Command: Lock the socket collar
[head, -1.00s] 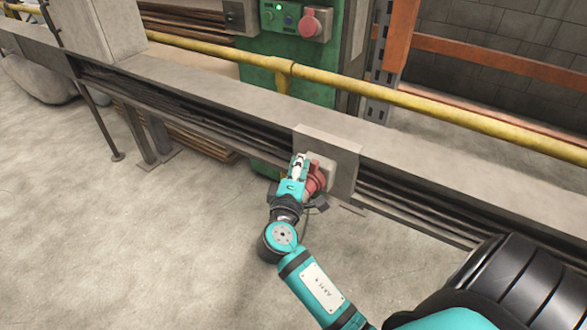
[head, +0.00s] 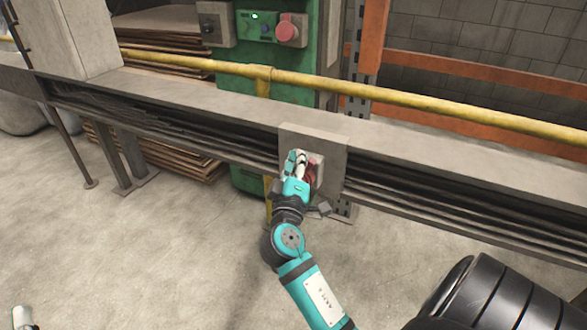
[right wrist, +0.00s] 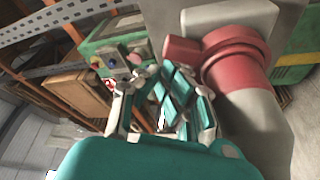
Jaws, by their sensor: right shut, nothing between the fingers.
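The socket collar (right wrist: 236,58) is a red ring with a stubby red lug (right wrist: 182,50) on its left side in the right wrist view. It sits around a pale grey body (right wrist: 258,122) that comes toward me. In the head view the red part (head: 314,174) is partly hidden by my right gripper (head: 296,161). The socket is on a grey plate (head: 331,148) on the beam. My right gripper (right wrist: 172,82) is shut and empty, left of the collar. Its fingers are close to the lug; I cannot tell whether they touch.
A long grey beam (head: 430,176) with cables under it runs across the view. A yellow pipe (head: 390,100) runs behind it. A green cabinet (head: 262,52) has a red button (head: 287,31).

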